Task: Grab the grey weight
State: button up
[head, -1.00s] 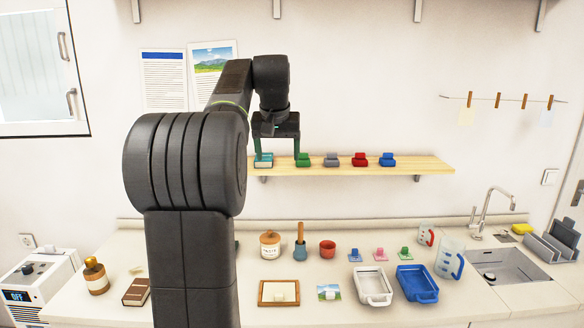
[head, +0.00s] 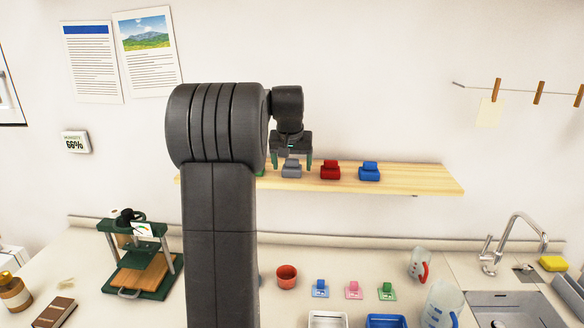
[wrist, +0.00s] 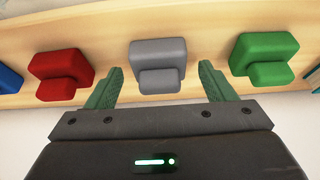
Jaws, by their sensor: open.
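The grey weight (head: 292,169) sits on the wooden wall shelf (head: 420,180), a stepped block with a smaller front part. It also shows in the wrist view (wrist: 158,62), centred ahead of my gripper. My gripper (head: 291,163) is open and empty in front of the shelf. In the wrist view its green fingertips (wrist: 160,82) are spread to either side of the weight's near part, with gaps visible on both sides. I cannot tell how far they reach along it in depth.
On the shelf, a red weight (head: 330,170) and a blue weight (head: 369,171) stand to the right. A green weight (wrist: 264,56) stands on the other side, close to one finger. The counter below holds a red cup (head: 287,276), a green-framed press (head: 140,262) and trays.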

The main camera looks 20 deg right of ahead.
jog(key=shift+f, duration=0.2)
jog(key=c, duration=1.4)
jog(key=shift+o, duration=0.2)
jog(key=shift+r, duration=0.1)
